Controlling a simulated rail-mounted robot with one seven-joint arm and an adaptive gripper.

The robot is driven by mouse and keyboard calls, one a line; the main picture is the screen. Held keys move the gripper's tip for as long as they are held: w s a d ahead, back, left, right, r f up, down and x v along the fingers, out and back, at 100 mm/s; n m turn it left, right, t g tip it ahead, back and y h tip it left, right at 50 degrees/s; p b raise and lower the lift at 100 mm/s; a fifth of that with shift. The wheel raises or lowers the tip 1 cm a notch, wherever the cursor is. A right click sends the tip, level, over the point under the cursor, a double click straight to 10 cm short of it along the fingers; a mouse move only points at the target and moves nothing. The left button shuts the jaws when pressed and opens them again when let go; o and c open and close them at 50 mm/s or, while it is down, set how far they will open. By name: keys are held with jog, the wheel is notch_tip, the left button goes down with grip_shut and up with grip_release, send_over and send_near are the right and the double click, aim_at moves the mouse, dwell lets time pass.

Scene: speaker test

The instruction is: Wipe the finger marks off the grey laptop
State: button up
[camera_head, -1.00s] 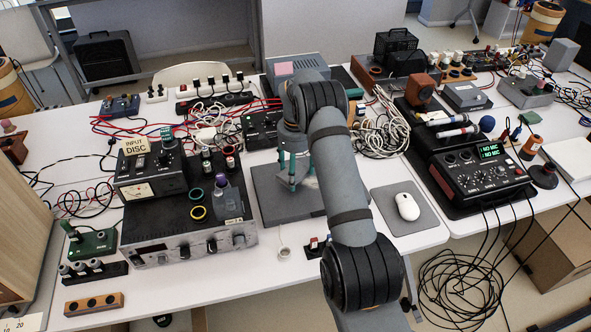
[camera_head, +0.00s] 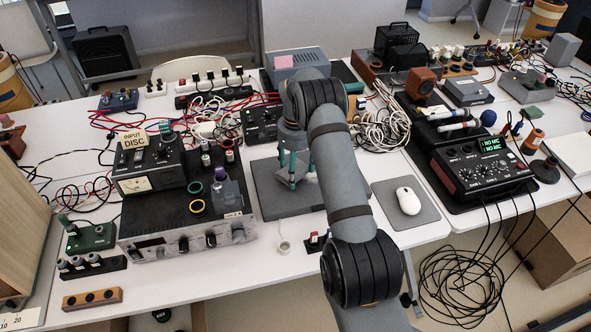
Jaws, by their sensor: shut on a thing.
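The grey laptop (camera_head: 264,197) lies flat and looks closed on the white table, in the middle of the head view. My gripper (camera_head: 292,182) points down over the laptop's right part, with its teal fingers low near the lid. It is shut on a lighter grey piece that looks like a cloth (camera_head: 289,206), at or just above the lid; I cannot tell if it touches. My arm hides the laptop's right side. No finger marks can be made out at this size.
A black amplifier (camera_head: 150,229) with tape rolls and a bottle on it stands close left of the laptop. A white mouse (camera_head: 408,201) on a grey pad (camera_head: 425,214) lies to the right. Coiled white cables (camera_head: 382,132) lie behind. A small tape roll (camera_head: 284,247) is in front.

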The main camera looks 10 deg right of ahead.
aim_at(306, 180)
jog(key=shift+f+b, duration=0.85)
jog(key=shift+f, duration=0.15)
jog(key=shift+d, duration=0.1)
jog(key=shift+d+r, duration=0.15)
jog(key=shift+d, duration=1.5)
jog(key=shift+w+d, duration=0.15)
jog(key=shift+d, duration=3.5)
jog(key=shift+a+f+b, duration=0.15)
jog(key=shift+a+b, duration=0.05)
jog(key=shift+a, duration=0.5)
jog(key=shift+a+f+b, duration=0.1)
jog(key=shift+a+b, duration=0.1)
jog(key=shift+a, duration=0.5)
jog(key=shift+a+r+b, duration=0.1)
jog(key=shift+a+b, duration=0.85)
jog(key=shift+a, duration=3.05)
jog(key=shift+r, duration=0.1)
jog(key=shift+r+p, duration=2.25)
jog(key=shift+r, duration=0.7)
